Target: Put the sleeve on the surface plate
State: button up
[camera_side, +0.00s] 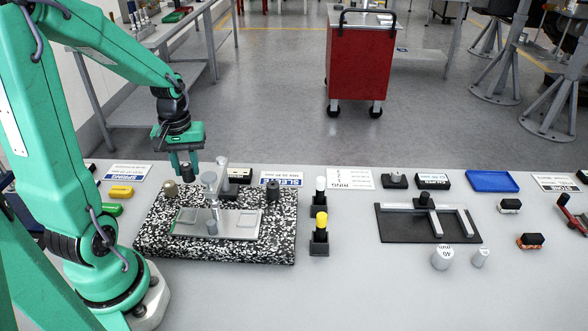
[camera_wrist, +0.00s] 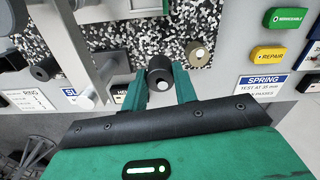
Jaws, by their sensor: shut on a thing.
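The surface plate (camera_side: 270,240) is a thick black-and-white speckled slab on the bench; its speckled top also shows in the wrist view (camera_wrist: 180,22). My gripper (camera_side: 188,168) is over its back left part in the side view. In the wrist view my gripper (camera_wrist: 166,90) is shut on a short dark cylinder with a pale round centre, which I take for the sleeve (camera_wrist: 159,72). In the side view the sleeve (camera_side: 187,171) shows small and dark between the fingers. I cannot tell whether its lower end touches the plate.
On the plate stand a brass-coloured plug (camera_side: 170,189) close to the held sleeve, a grey stand (camera_side: 221,178), a flat metal plate (camera_side: 240,225) and another dark cylinder (camera_side: 273,189). Black holders (camera_side: 320,243) stand right of the plate. Yellow (camera_side: 121,191) and green blocks lie left.

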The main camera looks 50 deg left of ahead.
aim_at(190, 180)
jog(key=shift+f, duration=0.55)
jog(key=shift+f, duration=1.9)
jog(key=shift+f, duration=0.15)
jog(key=o, duration=1.1)
jog(key=shift+r, duration=0.2)
jog(key=shift+r, duration=6)
jog(key=shift+d, duration=0.1)
